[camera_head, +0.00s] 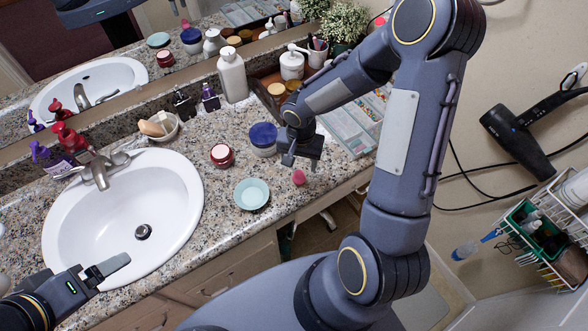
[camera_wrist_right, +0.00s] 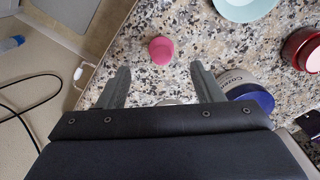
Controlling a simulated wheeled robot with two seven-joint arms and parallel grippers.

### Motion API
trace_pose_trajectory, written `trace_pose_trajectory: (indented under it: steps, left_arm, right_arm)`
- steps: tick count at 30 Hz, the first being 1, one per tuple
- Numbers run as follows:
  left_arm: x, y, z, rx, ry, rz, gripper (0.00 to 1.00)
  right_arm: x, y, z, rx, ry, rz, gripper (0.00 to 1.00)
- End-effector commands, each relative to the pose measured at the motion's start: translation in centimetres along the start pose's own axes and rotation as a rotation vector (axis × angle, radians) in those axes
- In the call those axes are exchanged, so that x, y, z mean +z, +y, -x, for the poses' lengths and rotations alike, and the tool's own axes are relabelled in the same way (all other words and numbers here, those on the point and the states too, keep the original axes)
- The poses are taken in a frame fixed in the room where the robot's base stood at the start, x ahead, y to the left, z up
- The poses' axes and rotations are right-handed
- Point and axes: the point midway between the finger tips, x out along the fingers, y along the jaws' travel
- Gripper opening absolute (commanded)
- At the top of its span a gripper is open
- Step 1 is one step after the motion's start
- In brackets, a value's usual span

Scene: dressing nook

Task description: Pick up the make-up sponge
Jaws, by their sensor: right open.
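The make-up sponge is a small pink piece on the speckled granite counter (camera_head: 225,235), near its front edge. It shows in the head view (camera_head: 298,177) and in the right wrist view (camera_wrist_right: 161,50). My right gripper (camera_head: 302,161) hangs over the counter just behind the sponge in the head view. In the right wrist view its two fingers (camera_wrist_right: 160,72) are spread apart with nothing between them, and the sponge lies beyond the tips, roughly centred. My left gripper (camera_head: 108,268) is over the front of the sink, far from the sponge; its opening is not clear.
A pale turquoise dish (camera_head: 252,193), a dark red jar (camera_head: 222,156) and a blue-lidded jar (camera_head: 263,138) stand left of the sponge. A clear organiser (camera_head: 350,125) lies behind my right arm. The white sink (camera_head: 120,225) fills the left. A hair dryer (camera_head: 515,140) hangs at right.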

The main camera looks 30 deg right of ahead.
Motion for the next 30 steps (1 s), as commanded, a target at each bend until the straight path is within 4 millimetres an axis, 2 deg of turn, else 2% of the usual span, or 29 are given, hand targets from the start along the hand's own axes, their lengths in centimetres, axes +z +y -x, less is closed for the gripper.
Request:
trace_pose_trajectory:
  steps: [11,19,28,30]
  left_arm:
    - [-0.2,0.2,0.5,0.0,0.0,0.0,0.85]
    - [-0.6,0.5,1.1,0.0,0.0,0.0,0.85]
    - [-0.6,0.5,1.1,0.0,0.0,0.0,0.85]
    - [-0.6,0.5,1.1,0.0,0.0,0.0,0.85]
  right_arm:
    - [-0.1,-0.1,-3.9,0.004,-0.007,-0.007,0.6]
    - [-0.4,-0.1,-7.6,0.004,-0.007,-0.006,0.6]
    - [-0.5,-0.1,-8.2,0.001,-0.005,-0.007,0.6]
    - [-0.5,-0.1,-8.2,0.001,-0.005,-0.007,0.52]
